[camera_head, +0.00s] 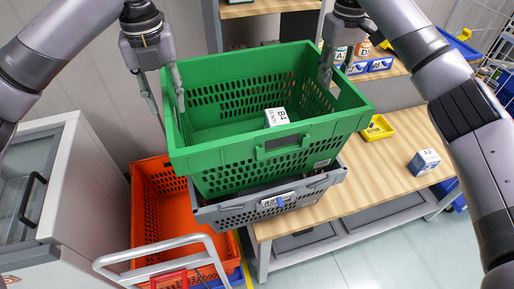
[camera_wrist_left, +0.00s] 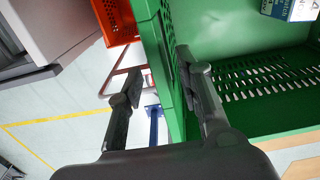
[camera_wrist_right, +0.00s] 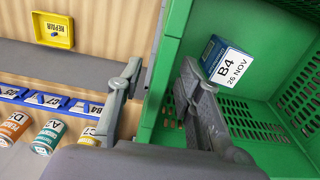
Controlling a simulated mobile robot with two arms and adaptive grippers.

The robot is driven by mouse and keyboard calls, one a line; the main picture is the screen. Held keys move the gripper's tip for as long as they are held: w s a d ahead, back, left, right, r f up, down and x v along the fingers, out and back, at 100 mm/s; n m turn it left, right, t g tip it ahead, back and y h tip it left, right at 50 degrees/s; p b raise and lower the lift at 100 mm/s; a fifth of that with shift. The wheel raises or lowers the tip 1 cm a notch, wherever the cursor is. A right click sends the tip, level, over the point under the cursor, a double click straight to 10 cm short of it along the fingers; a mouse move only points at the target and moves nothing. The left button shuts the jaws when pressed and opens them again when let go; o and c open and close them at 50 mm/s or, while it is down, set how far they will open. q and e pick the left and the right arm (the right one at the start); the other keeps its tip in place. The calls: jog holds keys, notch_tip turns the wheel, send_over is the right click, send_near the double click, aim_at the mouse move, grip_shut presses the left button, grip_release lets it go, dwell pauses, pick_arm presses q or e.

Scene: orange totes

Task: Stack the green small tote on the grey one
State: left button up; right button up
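The green tote (camera_head: 290,149) sits over the grey tote (camera_head: 238,213), covering most of it; the grey front rim shows below. I cannot tell whether the green tote is fully seated. A box labelled B4 (camera_head: 277,117) lies inside the green tote. My left gripper (camera_head: 166,97) straddles the green tote's left wall, one finger outside and one inside; the left wrist view (camera_wrist_left: 160,88) shows its fingers apart. My right gripper (camera_head: 333,72) straddles the right wall; in the right wrist view (camera_wrist_right: 157,85) its fingers are apart, with the wall between them.
The totes stand at the left end of a wooden table (camera_head: 375,192). An orange tote (camera_head: 145,205) is at the lower left, near a white cabinet (camera_head: 70,190). A yellow tray (camera_head: 378,129) and a small blue-white box (camera_head: 424,162) lie on the table's right.

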pick_arm(q)
notch_tip(320, 180, up, 10)
jog(key=shift+f, duration=0.15)
pick_arm(e)
notch_tip(320, 180, up, 12)
dwell(0.5)
pick_arm(q)
jog(key=shift+f, duration=0.1)
pick_arm(e)
jog(key=shift+f, duration=0.1)
dwell(0.3)
